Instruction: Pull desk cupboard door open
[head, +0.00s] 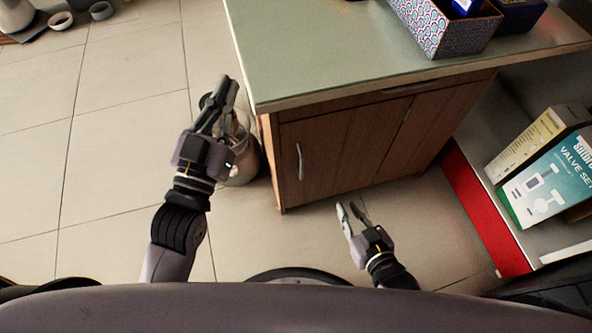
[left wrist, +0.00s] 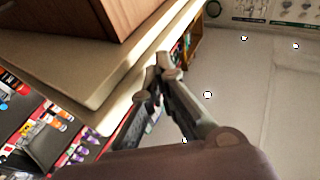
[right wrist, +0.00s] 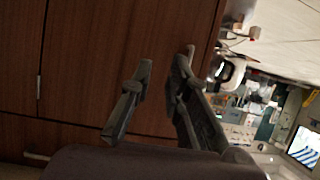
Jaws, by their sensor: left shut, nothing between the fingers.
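The desk cupboard door (head: 335,145) is brown wood grain and sits flush in the desk front, shut. Its silver upright handle (head: 299,161) is near the door's left edge in the head view. My right gripper (head: 347,206) is low in front of the desk, right of the handle and apart from it. In the right wrist view its fingers (right wrist: 168,62) are spread and empty, facing the wood front (right wrist: 100,45). My left gripper (head: 229,84) is shut and empty, left of the desk's corner. In the left wrist view its fingertips (left wrist: 161,66) meet.
The desk's green top (head: 320,50) carries a patterned box (head: 440,28). A bucket-like container (head: 240,150) stands on the floor beside the desk's left side. A shelf with boxes (head: 550,185) and a red edge (head: 487,215) is at right.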

